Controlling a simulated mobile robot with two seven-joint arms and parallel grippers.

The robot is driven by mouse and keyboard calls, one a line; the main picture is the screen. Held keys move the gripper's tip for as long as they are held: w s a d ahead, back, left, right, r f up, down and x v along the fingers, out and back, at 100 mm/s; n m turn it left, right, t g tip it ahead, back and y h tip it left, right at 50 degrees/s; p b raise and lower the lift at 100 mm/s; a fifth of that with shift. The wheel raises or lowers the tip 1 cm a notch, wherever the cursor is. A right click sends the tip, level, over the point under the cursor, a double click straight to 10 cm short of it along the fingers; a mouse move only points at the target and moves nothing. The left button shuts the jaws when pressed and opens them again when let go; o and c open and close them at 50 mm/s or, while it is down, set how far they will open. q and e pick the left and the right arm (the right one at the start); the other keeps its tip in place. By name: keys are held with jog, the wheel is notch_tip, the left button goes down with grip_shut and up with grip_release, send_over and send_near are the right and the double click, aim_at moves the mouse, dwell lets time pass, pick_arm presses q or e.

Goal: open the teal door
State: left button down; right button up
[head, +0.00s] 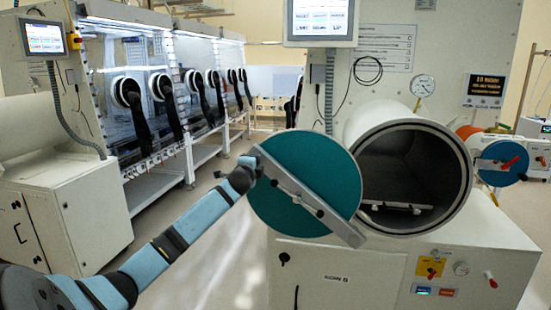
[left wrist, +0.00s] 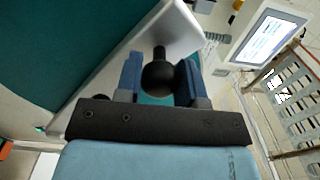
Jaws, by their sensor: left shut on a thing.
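The teal door (head: 310,172) is a round disc with a grey bar (head: 300,193) across its face. It stands swung away from the round mouth of the steel chamber (head: 400,165), to the left of it, so the dark inside shows. My left gripper (head: 254,167) is at the upper left end of the bar. In the left wrist view its two blue fingers (left wrist: 160,76) are shut on a black ball knob (left wrist: 158,79) on the bar, with the teal face (left wrist: 95,50) behind. My right gripper is in neither view.
A tray (head: 395,206) lies inside the chamber. A smaller chamber with a blue door (head: 500,164) is at the right. A screen (head: 320,20) hangs above. Gloveboxes (head: 170,90) line the left, with open floor (head: 225,240) between.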

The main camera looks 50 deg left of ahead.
pick_arm(q)
jog(key=s+a+f+n+b, duration=0.1)
jog(key=s+a+f, duration=0.1)
jog(key=f, duration=0.3)
jog(key=shift+a+f+n+b, duration=0.2)
jog(key=shift+a+n+b, duration=0.1)
jog(key=shift+a+b, duration=0.15)
jog(key=c, duration=0.7)
grip_release()
jog(key=shift+c, duration=0.2)
jog(key=v, duration=1.3)
jog(key=shift+s+d, duration=0.25)
